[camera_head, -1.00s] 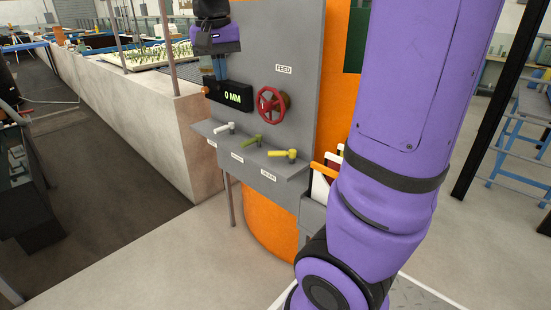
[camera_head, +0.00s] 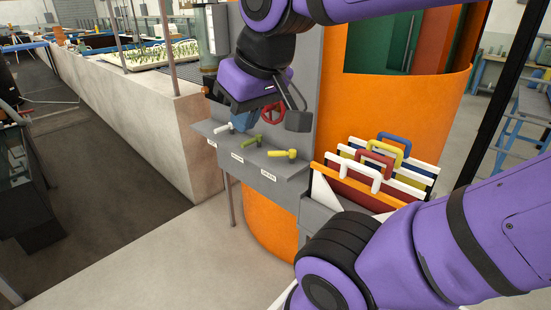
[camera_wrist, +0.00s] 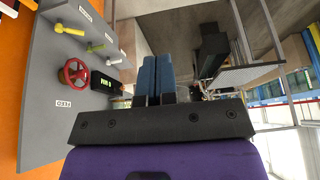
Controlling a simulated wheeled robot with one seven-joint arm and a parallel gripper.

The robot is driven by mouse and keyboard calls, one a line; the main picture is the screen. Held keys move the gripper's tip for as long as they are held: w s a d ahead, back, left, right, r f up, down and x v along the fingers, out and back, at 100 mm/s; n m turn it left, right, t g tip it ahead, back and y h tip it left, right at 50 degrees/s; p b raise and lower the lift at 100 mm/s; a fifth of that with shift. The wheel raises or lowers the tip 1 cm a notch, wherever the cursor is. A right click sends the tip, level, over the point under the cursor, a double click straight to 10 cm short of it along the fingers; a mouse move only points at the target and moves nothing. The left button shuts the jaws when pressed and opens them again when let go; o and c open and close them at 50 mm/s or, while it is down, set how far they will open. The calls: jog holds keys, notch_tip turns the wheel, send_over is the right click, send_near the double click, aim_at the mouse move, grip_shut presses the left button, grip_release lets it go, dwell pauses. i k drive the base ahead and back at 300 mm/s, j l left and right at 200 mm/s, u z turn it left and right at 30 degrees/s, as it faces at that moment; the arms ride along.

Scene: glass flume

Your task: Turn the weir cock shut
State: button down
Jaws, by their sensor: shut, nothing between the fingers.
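Three lever cocks stand in a row on the grey panel's ledge: a white one (camera_head: 224,128), a green one (camera_head: 250,142) and a yellow one (camera_head: 282,154). Their handles point roughly left. Each has a small label on the ledge front, too small to read surely, so I cannot tell which is the weir cock. Contact is unclear.
A red handwheel (camera_wrist: 75,71) marked FEED and a black display (camera_wrist: 106,84) are on the panel, partly behind my gripper in the head view. A rack of coloured-handled boards (camera_head: 385,165) stands at right. A pale flume wall (camera_head: 130,100) runs left; floor in front is clear.

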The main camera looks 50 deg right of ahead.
aim_at(292, 153)
jog(key=k+l+z, duration=0.1)
jog(key=z, duration=0.35)
jog(key=l+z, duration=0.35)
jog(key=k+l+z, duration=0.1)
jog(key=l+z, duration=0.15)
jog(key=z, duration=0.15)
